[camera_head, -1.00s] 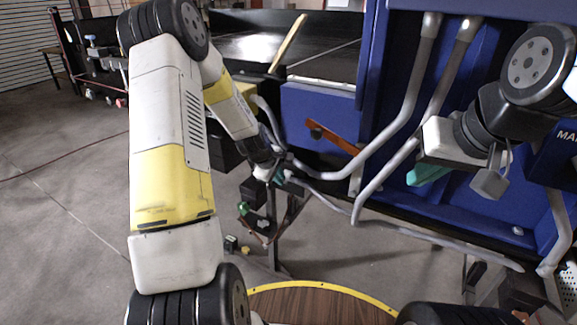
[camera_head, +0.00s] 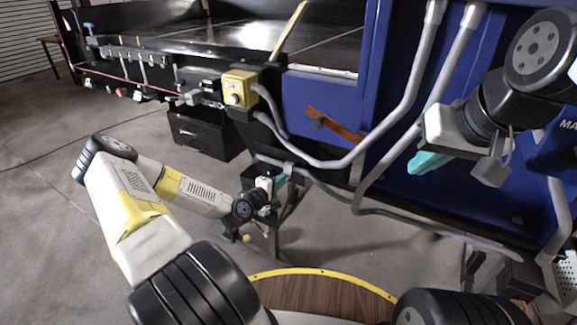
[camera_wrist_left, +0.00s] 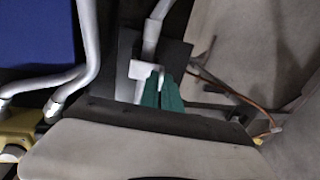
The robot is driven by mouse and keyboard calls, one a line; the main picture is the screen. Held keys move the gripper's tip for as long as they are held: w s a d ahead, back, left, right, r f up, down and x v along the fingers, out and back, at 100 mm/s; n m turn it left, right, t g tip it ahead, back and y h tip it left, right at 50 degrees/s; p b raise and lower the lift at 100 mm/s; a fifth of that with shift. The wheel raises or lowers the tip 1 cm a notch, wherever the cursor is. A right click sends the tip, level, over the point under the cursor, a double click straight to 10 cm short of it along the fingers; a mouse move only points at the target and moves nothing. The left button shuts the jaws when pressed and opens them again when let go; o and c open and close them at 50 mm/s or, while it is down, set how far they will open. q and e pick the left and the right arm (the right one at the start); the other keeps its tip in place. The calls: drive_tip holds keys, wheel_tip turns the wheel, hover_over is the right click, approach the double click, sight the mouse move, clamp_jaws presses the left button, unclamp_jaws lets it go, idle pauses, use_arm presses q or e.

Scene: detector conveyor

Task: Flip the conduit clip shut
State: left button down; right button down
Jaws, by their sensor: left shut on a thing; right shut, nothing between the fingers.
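My left gripper (camera_head: 282,174) has teal fingers and is low beside the loose left end of a lower grey conduit (camera_head: 340,196). In the left wrist view its fingers (camera_wrist_left: 161,92) are together at a small light-grey hooked piece (camera_wrist_left: 142,70), which appears to be the conduit clip. A grey conduit (camera_wrist_left: 155,28) rises from that piece. The fingers partly cover the contact, and I cannot tell how far the clip is turned. My right gripper (camera_head: 430,162) is shut and empty, in front of the blue panel, apart from the clip.
A yellow switch box (camera_head: 239,88) with bent grey conduits is above my left gripper. An orange handle (camera_head: 336,127) sits on the blue housing (camera_head: 305,95). A dark stand (camera_head: 290,205) is below the left gripper. Open floor (camera_head: 45,230) lies at the left.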

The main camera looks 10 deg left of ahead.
use_arm(q)
drive_tip(key=shift+w+d+f+t+h, duration=0.15)
drive_tip(key=shift+w+f+t+h, duration=0.35)
drive_tip(key=shift+t, duration=0.5)
drive_tip(key=shift+f, duration=0.1)
drive_tip(key=c, duration=1.6)
unclamp_jaws()
drive_tip(key=shift+d, duration=0.1)
drive_tip(key=shift+o, duration=0.2)
drive_tip(key=v, duration=0.7)
drive_tip(key=shift+s, duration=0.35)
